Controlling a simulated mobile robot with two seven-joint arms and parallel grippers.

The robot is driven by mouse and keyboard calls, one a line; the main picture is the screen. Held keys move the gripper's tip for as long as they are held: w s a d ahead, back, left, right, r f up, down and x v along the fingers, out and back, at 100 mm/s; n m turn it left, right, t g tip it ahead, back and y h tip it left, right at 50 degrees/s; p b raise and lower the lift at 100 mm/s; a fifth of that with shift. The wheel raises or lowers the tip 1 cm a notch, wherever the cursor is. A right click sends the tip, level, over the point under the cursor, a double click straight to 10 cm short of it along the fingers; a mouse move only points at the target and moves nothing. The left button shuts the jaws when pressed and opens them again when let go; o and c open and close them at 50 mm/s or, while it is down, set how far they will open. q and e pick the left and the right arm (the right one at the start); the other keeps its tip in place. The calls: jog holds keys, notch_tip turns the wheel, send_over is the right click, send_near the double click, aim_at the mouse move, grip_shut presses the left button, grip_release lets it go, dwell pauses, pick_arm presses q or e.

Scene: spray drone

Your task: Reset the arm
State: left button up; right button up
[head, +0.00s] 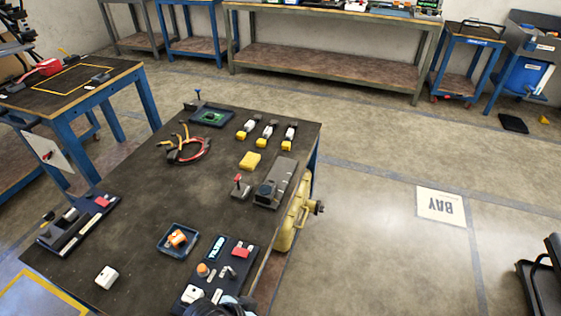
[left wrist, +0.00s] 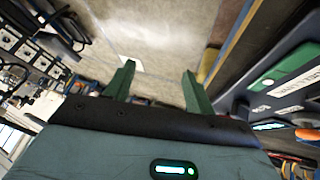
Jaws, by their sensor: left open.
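My left gripper (left wrist: 159,70) shows in the left wrist view. Its two green fingers stand apart with nothing between them. Pale floor shows beyond the fingertips. A dark panel with a green patch and white labels (left wrist: 285,75) is to the right of the fingers, apart from them.
Another table (head: 70,90) stands at left. The floor at right is mostly clear around a BAY sign (head: 441,205).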

pick_arm(q)
jog(key=s+a+n+t+y, duration=0.4)
jog(key=s+a, duration=1.1)
jog(key=s, duration=0.1)
jog(key=shift+f+n+t+p, duration=0.15)
jog(key=shift+n+t+p, duration=0.15)
jog(key=shift+t+p, duration=0.15)
jog(key=shift+s+a, duration=0.1)
jog(key=shift+c, duration=0.3)
dwell(0.5)
